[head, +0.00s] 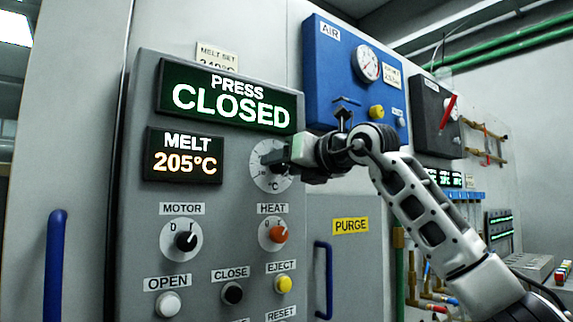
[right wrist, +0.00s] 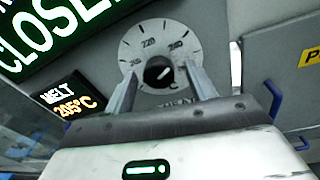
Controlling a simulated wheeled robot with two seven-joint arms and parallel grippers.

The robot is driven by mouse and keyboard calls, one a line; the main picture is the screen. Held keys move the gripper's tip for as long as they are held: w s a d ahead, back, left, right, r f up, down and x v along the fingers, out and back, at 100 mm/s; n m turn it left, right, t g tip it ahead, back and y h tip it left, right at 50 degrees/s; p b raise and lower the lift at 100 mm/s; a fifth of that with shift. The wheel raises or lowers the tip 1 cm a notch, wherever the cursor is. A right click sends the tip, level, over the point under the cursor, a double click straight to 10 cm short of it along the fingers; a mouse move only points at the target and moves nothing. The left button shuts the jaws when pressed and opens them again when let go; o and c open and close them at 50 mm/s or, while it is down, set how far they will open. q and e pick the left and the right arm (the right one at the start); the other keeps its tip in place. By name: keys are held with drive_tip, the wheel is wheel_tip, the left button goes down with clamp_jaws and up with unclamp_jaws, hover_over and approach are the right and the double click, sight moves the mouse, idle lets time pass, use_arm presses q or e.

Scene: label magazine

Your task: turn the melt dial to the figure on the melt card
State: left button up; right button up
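The melt dial (head: 268,178) is a pale round scale on the grey press panel, partly hidden by my right gripper (head: 281,157) in the head view. In the right wrist view the dial (right wrist: 140,45) shows marks including 220, and its black knob (right wrist: 158,71) sits in the middle. My right gripper (right wrist: 160,82) is open, with one finger on each side of the knob and gaps visible. The melt card (head: 217,56) reads MELT SET; its figure is partly covered and looks like 240°C. The melt display (head: 183,156) reads 205°C. My left gripper is not in view.
The press display (head: 228,97) reads CLOSED above the dial. The motor knob (head: 185,240), heat knob (head: 278,234) and several push buttons lie below. A blue air box (head: 340,80) with a gauge is at upper right. A blue handle (head: 323,280) stands beside the panel.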

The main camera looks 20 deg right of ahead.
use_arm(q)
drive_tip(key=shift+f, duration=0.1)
use_arm(e)
drive_tip(key=shift+s+d, duration=0.1)
drive_tip(key=shift+s, duration=0.05)
use_arm(q)
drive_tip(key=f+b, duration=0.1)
drive_tip(key=b, duration=0.3)
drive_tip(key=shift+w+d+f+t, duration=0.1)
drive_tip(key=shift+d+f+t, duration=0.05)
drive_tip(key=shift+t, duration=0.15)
use_arm(e)
drive_tip(key=f+v, duration=0.1)
drive_tip(key=v, duration=1.4)
drive_tip(key=shift+s+r, duration=0.3)
drive_tip(key=shift+r, duration=0.15)
drive_tip(key=shift+f, duration=0.1)
